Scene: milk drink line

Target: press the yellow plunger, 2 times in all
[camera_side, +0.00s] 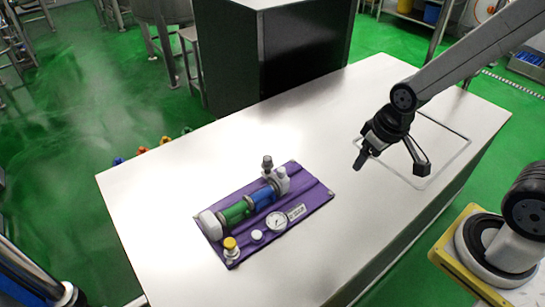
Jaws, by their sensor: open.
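The yellow plunger (230,243) stands at the lower left corner of a purple panel (312,197) on the table. It is a small yellow cap on a pale base, and it looks upright. My gripper (389,164) is open and empty above the right part of the table, well to the right of the panel and apart from it. Nothing hides the plunger in this view.
The panel also carries a green and blue cylinder (262,197), a round gauge (276,221), a white button (257,236) and a dark knob (267,162). The steel table (270,115) is clear between panel and gripper. A dark cabinet (300,50) stands at the back.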

